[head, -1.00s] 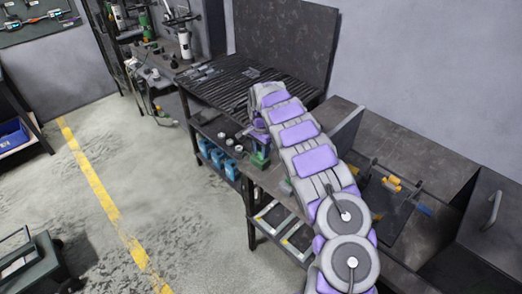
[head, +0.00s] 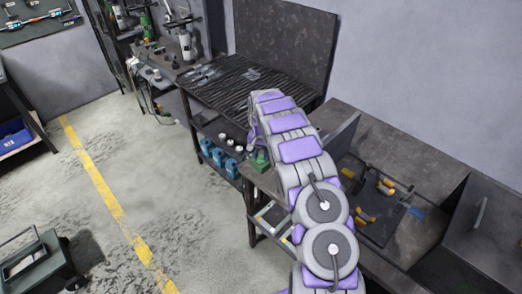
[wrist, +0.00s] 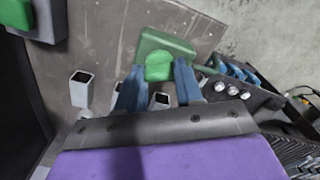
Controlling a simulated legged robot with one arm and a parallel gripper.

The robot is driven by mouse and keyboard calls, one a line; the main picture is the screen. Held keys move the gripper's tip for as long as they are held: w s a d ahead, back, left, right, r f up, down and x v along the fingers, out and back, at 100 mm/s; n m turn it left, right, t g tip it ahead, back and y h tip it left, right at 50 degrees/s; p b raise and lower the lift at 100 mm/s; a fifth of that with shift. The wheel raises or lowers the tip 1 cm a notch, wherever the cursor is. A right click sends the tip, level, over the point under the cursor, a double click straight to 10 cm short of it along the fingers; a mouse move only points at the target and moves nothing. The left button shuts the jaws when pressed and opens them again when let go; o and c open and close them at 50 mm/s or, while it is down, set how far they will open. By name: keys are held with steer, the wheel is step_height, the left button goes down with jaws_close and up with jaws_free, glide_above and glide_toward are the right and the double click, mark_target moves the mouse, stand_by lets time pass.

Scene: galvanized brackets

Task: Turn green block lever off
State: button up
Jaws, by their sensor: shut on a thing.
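A green block (wrist: 176,42) lies on the grey bench surface in the upper middle of the wrist view, with a rounded green lever (wrist: 158,67) sticking out toward me. My gripper (wrist: 160,74) has its two blue fingers on either side of the lever and is shut on it. The fingers hide the lever's sides. In the head view the green block (head: 259,160) shows at the bench's near corner, beside the end of my arm. My arm hides the fingers and lever there.
Grey square tubes (wrist: 81,88) stand near the fingers in the wrist view. Another green part (wrist: 16,13) is at upper left. A slatted table (head: 225,92) adjoins the bench, with blue containers (head: 218,156) below.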

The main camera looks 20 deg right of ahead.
steer(key=n+p, duration=0.3)
steer(key=n, duration=0.3)
steer(key=shift+r+n, duration=0.15)
steer(key=shift+n, duration=0.15)
steer(key=n+p, duration=0.2)
steer(key=n, duration=0.3)
steer(key=shift+n, duration=0.3)
steer(key=o, duration=1.1)
steer(key=shift+c, duration=0.2)
step_height(320, 180, up, 17)
steer(key=p, duration=0.1)
